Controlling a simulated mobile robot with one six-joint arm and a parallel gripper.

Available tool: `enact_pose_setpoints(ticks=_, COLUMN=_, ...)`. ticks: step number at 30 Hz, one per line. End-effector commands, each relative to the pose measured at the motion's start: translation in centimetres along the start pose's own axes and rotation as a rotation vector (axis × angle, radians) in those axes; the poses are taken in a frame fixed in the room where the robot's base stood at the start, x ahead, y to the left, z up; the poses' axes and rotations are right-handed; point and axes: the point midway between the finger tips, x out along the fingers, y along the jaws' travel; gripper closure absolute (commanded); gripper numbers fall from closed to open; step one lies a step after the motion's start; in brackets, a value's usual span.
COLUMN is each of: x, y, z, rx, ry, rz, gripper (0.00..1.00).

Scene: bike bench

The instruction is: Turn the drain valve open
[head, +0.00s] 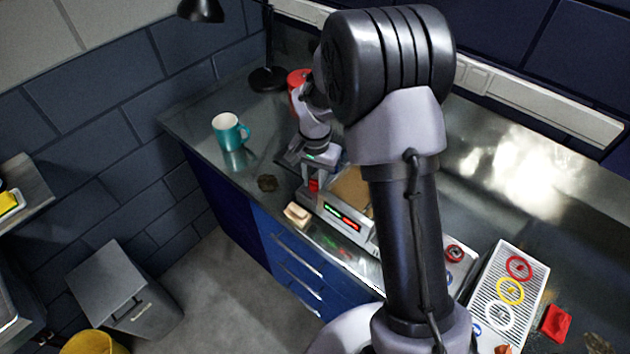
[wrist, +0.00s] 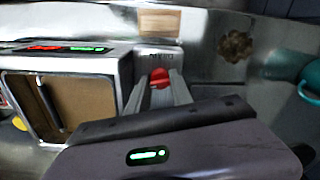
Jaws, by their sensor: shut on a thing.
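The drain valve has a red handle (wrist: 160,75) on the end face of a metal box (head: 352,226). A small dark label sits just above the handle in the wrist view. My gripper (wrist: 161,84) is shut on the red handle, with one finger on each side of it. In the head view the red handle (head: 314,185) shows between the fingers at the box's left end. The handle's exact turn angle is hard to tell.
A teal mug (head: 227,132) stands to the left on the bench. A dark brown stain (head: 267,183) and a light wooden block (head: 297,214) lie near the front edge. A striped tray with coloured rings (head: 510,292) and a red block (head: 555,323) are at the right.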

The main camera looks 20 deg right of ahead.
Motion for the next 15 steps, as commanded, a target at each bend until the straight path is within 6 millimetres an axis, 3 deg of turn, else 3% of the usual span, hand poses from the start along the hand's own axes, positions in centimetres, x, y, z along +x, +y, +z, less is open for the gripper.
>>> enact_pose_setpoints(ticks=15, x=-0.03, y=-0.01, z=-0.02, rx=0.081, ry=0.001, rz=-0.001, gripper=1.00)
